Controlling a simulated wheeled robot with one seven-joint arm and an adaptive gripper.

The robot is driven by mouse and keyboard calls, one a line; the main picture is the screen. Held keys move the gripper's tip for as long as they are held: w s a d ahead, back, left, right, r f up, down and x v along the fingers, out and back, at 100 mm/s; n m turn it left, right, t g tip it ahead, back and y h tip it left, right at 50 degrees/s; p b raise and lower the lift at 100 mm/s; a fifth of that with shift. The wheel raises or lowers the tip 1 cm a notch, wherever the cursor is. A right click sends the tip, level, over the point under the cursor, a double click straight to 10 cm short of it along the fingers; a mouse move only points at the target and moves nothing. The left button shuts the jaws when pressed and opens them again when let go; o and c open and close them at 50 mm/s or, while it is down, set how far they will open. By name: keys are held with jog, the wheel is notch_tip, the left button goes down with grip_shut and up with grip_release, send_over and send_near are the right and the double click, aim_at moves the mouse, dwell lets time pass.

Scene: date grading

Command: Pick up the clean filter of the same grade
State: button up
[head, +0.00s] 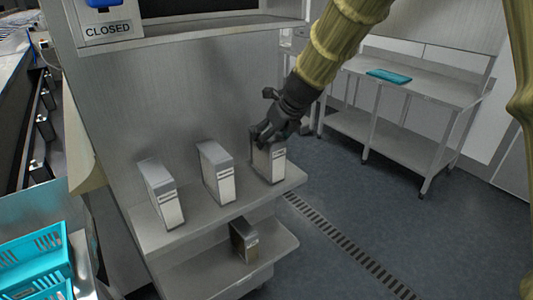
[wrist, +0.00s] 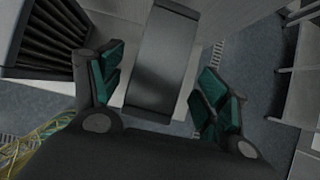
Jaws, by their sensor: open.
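Three grey box-shaped filters stand upright in a row on the upper metal shelf (head: 188,234): the left filter (head: 162,192), the middle filter (head: 218,174) and the right filter (head: 271,165). Each has a pale label with dark marks, too small to read. A darker filter (head: 244,240) stands on the lower shelf (head: 225,276). My gripper (head: 263,132) is at the top of the right filter. In the wrist view, my open gripper (wrist: 160,95) has its green-padded fingers either side of a grey filter (wrist: 160,62), with gaps visible on both sides.
A cabinet with a "CLOSED" sign (head: 109,29) rises behind the shelves. Turquoise crates (head: 32,252) stand at the lower left. A steel table (head: 420,84) with a turquoise item (head: 389,76) stands at the back right. The floor with its drain grate (head: 345,247) is clear.

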jog(key=shift+p+x, duration=1)
jog(key=shift+x, duration=1.5)
jog(key=shift+s+f, duration=0.1)
jog(key=shift+s, duration=0.05)
jog(key=c, duration=1.2)
